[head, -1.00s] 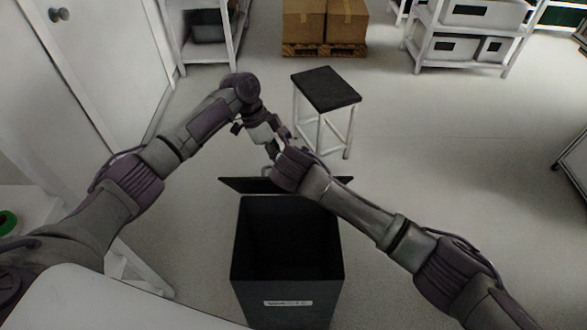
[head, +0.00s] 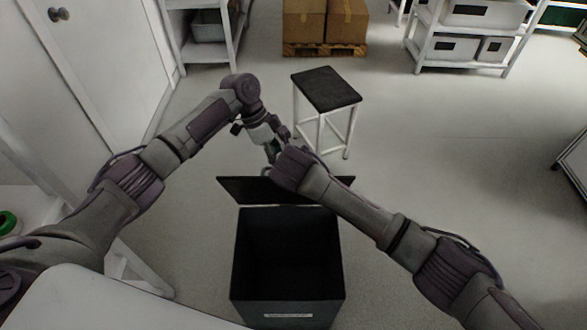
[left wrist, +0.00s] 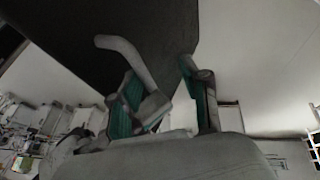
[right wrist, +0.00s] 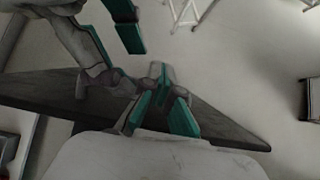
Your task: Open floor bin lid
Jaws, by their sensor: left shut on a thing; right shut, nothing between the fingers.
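The black floor bin (head: 287,310) stands below me in the head view, its top open and its inside dark and empty-looking. Its black lid (head: 240,189) is raised at the far side of the opening. My left gripper (head: 273,147) is at the lid; in the left wrist view (left wrist: 160,100) its teal-padded fingers are around a grey bent handle (left wrist: 127,58) on the dark lid. My right gripper (right wrist: 165,95) is shut and empty beside the lid, which shows as a dark triangle in the right wrist view (right wrist: 235,128). In the head view, its own wrist hides its fingers.
A black-topped stool (head: 327,89) stands just beyond the lid. A white door (head: 100,60) and a shelf (head: 205,40) are at the left. Boxes on a pallet (head: 325,22) and a white rack (head: 465,42) are at the back.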

